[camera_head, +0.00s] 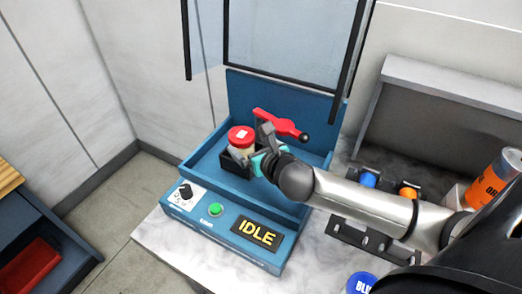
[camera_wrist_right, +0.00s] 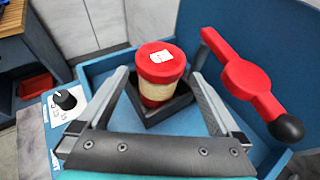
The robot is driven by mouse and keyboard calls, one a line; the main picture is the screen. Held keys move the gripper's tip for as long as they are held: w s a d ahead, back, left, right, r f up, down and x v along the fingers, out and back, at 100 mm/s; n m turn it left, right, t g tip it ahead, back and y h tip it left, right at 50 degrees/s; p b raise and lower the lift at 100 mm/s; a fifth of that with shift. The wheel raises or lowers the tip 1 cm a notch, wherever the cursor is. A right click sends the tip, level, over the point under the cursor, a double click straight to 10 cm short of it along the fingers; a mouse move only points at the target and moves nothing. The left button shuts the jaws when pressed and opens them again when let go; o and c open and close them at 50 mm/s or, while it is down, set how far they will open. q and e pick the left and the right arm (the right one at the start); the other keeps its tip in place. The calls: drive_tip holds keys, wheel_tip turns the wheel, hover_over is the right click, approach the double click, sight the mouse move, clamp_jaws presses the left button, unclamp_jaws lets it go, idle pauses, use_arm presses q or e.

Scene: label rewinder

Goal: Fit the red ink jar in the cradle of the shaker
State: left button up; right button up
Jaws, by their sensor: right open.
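The red ink jar (camera_head: 241,138) has a red lid with a small white label and a pale band. It stands in the dark square cradle (camera_head: 229,162) on the blue shaker (camera_head: 201,162); the jar also shows upright in the right wrist view (camera_wrist_right: 161,76), with the cradle (camera_wrist_right: 180,108) around its base. A red clamp arm with a black knob (camera_head: 279,123) is beside the cradle, swung off the jar. My right gripper (camera_wrist_right: 160,88) is open, its fingers on either side of the jar with gaps visible. My left gripper is not in view.
The shaker's clear, black-framed cover (camera_head: 285,28) is raised; its display reads IDLE. At right are a dark rack (camera_head: 362,240) with blue and orange jars, an orange can (camera_head: 493,182) and a blue-lidded jar (camera_head: 361,284). A wooden-topped cabinet (camera_head: 42,245) stands left.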

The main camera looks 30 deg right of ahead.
drive_tip(key=v, duration=0.6)
drive_tip(key=shift+s, duration=0.35)
drive_tip(key=shift+r, duration=0.15)
